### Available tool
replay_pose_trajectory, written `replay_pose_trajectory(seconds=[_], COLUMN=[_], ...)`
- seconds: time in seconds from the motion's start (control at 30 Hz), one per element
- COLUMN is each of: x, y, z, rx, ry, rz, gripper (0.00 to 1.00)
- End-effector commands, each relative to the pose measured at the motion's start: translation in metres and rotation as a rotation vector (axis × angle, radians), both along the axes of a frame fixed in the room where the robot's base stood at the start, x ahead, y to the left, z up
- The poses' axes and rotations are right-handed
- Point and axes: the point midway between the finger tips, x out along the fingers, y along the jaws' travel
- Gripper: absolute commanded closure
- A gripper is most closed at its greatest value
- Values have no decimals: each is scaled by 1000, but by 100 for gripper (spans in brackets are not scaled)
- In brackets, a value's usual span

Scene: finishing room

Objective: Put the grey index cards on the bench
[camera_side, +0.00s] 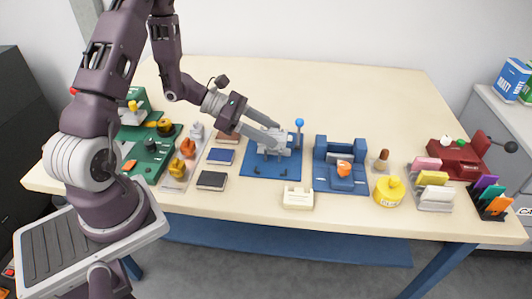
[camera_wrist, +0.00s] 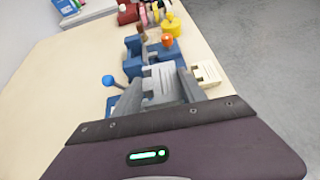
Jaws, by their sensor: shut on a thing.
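My gripper (camera_side: 272,138) is over the blue base plate with the blue-knobbed lever, near the middle of the bench (camera_side: 370,100). It is shut on a light grey block-like thing, which I take for the grey index cards (camera_wrist: 160,82). In the wrist view it sits between the two fingertips, with a notched outline. In the side view the fingers partly hide it. I cannot tell whether it touches the blue base plate (camera_side: 262,170) below.
A cream holder (camera_side: 298,197) stands at the front edge. To the right are a blue fixture (camera_side: 341,180) with an orange piece, a yellow pot (camera_side: 389,191) and card racks (camera_side: 434,200). Dark notebooks (camera_side: 211,180) and orange figures lie left. The back of the bench is clear.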

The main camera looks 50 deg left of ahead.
Motion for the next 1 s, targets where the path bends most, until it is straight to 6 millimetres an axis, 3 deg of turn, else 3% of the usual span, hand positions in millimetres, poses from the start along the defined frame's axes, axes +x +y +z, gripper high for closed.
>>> replay_pose_trajectory(seconds=[0.2, 0.4, 0.57, 0.9, 1.0], x=[-24, -64, -75, -74, -74], y=[-45, -62, -63, -63, -63], z=[9, 3, -26, -92, -100], rx=[-21, 0, 2, 4, 6], ry=[-28, -7, 5, 1, 0], rz=[-373, -692, -757, -754, -753], gripper=[91, 91, 91, 91, 91])
